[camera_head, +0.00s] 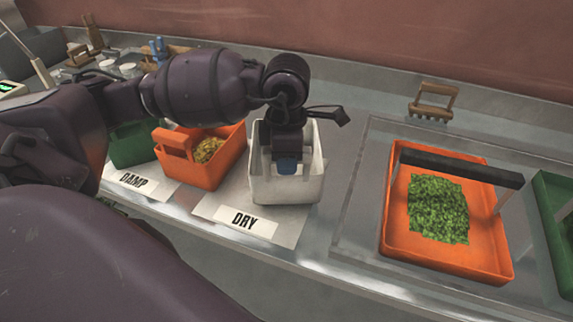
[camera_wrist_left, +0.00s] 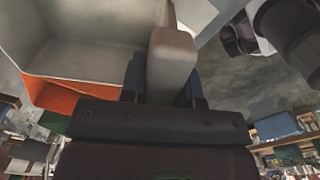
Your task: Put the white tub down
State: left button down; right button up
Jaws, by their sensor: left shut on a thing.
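The white tub (camera_head: 286,186) is at the middle of the counter in the head view, just behind the DRY label (camera_head: 246,220). It looks upright, on or just above the pale mat; I cannot tell if its base touches. My left gripper (camera_head: 287,165) reaches down over it and is shut on its handle. In the left wrist view the white handle (camera_wrist_left: 172,60) lies between the fingers (camera_wrist_left: 165,80), and the tub's pale inside (camera_wrist_left: 85,35) shows at upper left. The gripper hides part of the tub. My right gripper is not in view.
An orange tub (camera_head: 205,165) with yellowish contents stands close on the left, near the DAMP label (camera_head: 134,180) and a green tub (camera_head: 133,145). An orange tray (camera_head: 400,240) with green contents is at right. A wooden rake-like tool (camera_head: 433,101) is behind. Counter between is clear.

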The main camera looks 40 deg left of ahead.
pick_arm(q)
jog(key=shift+f, duration=1.3)
jog(key=c, duration=0.8)
grip_release()
jog(key=shift+c, duration=0.2)
jog(key=shift+r, duration=0.15)
jog(key=shift+r, duration=0.2)
notch_tip(320, 180, up, 12)
jog(key=shift+s+d+f, duration=0.1)
jog(key=shift+s+f, duration=0.1)
